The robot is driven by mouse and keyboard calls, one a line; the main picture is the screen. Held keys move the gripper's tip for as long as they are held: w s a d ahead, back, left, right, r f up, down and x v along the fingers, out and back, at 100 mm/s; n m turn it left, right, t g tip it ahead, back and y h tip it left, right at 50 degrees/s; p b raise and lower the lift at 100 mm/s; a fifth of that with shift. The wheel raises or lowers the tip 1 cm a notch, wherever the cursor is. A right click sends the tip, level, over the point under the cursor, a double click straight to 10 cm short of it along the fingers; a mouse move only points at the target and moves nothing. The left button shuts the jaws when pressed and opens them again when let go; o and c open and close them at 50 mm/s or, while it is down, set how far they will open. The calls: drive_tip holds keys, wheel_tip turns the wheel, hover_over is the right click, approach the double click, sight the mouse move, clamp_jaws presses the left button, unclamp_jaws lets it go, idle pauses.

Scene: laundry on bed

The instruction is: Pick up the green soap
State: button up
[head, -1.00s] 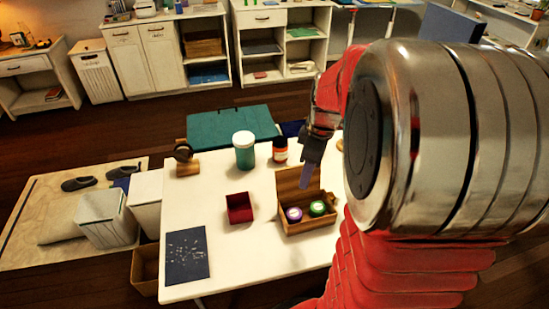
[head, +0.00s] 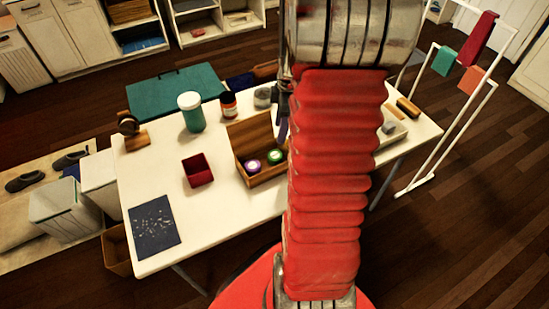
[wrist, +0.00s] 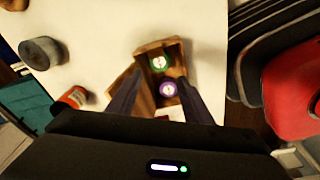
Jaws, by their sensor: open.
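The green soap (head: 274,157), a round item with a pale top, sits in an open wooden box (head: 248,135) on the white table. It also shows in the wrist view (wrist: 158,63), at the far end of the box. A purple round item (head: 253,166) lies beside it in the box, nearer my gripper in the wrist view (wrist: 168,89). My gripper (wrist: 158,80) is open and empty, with its two dark fingers pointing toward the box. In the head view, my arm hides most of the gripper and part of the box's right side.
A dark red open box (head: 198,171), a teal jar (head: 191,113), an orange-brown bottle (head: 229,104) and a grey round item (head: 262,98) stand on the table (head: 225,212). A dark blue sheet (head: 155,226) lies at front left. A drying rack (head: 470,115) stands to the right.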

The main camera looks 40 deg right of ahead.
hover_over(275, 155)
drive_tip(key=f, duration=0.7)
drive_tip(key=shift+s+d, duration=0.25)
drive_tip(key=shift+d, duration=0.05)
drive_tip(key=shift+f, duration=0.15)
drive_tip(key=shift+w+a+f, duration=0.1)
drive_tip(key=shift+w+f, duration=0.05)
drive_tip(key=shift+f, duration=1.1)
drive_tip(key=shift+w+a+f, duration=0.1)
drive_tip(key=shift+f, duration=1.15)
drive_tip(key=shift+c, duration=0.3)
drive_tip(key=c, duration=0.7)
drive_tip(key=shift+o, duration=0.2)
drive_tip(key=shift+r, duration=0.1)
wheel_tip(275, 155, up, 18)
